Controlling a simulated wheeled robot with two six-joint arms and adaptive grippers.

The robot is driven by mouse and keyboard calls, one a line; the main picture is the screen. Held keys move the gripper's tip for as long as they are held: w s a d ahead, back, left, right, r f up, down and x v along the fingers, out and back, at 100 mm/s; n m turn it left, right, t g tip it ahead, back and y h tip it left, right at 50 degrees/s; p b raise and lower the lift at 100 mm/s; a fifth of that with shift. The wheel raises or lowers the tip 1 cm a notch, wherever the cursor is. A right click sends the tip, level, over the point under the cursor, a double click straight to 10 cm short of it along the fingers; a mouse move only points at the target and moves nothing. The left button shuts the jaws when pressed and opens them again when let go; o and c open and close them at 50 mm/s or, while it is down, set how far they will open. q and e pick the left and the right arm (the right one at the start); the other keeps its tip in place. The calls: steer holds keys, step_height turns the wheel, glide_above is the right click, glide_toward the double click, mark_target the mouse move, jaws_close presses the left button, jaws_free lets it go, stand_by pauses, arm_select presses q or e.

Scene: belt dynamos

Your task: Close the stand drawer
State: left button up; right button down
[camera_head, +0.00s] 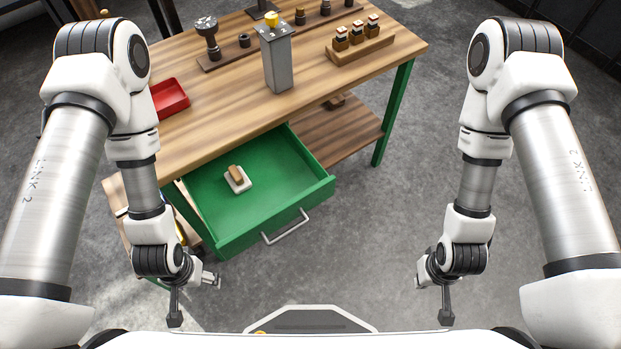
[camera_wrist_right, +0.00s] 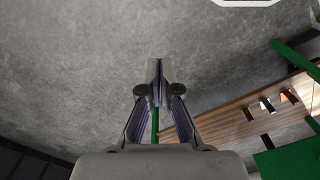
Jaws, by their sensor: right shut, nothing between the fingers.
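The stand drawer (camera_head: 285,165) is green with a silver bar handle (camera_head: 286,228) on its front. It is pulled far out from under the wooden top of the stand (camera_head: 215,115). A small block with a brown top on a pale base (camera_head: 237,179) lies inside it. My left gripper (camera_head: 211,280) is low, in front of the drawer's left front corner and apart from it; its finger opening is too small to judge. My right gripper (camera_head: 421,281) is well right of the handle, touching nothing. In the right wrist view, its fingers (camera_wrist_right: 158,72) are shut and empty.
On the top stand a grey post (camera_head: 275,60) with a yellow piece, a red tray (camera_head: 169,97), and a wooden rack (camera_head: 360,40) with several small pieces. A lower shelf (camera_head: 335,135) and a green leg (camera_head: 393,115) are right of the drawer. Grey floor before the handle is clear.

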steer(key=n, duration=0.1)
steer(key=n+t+y+b, duration=0.5)
steer(key=n+y, duration=0.9)
steer(key=n, duration=1.4)
glide_toward(308, 196)
steer(key=s+d+f, duration=0.3)
steer(key=d+n+g+y+b, duration=0.2)
steer(key=d+n+y+b, duration=0.2)
steer(key=n+b, duration=0.15)
steer(key=shift+m, duration=0.25)
steer(key=w+a, duration=0.1)
steer(key=a, duration=0.3)
steer(key=w+a, duration=0.2)
steer(key=a, duration=0.2)
steer(key=w+a+b, duration=0.1)
steer(key=a, duration=0.3)
steer(key=shift+w+r, duration=0.1)
steer(key=shift+w, duration=0.15)
steer(key=shift+w+a, duration=0.2)
steer(key=shift+w, duration=0.25)
arm_select(q)
step_height(308, 196, down, 11)
steer(key=shift+s+d+f, duration=0.2)
steer(key=shift+s, duration=0.1)
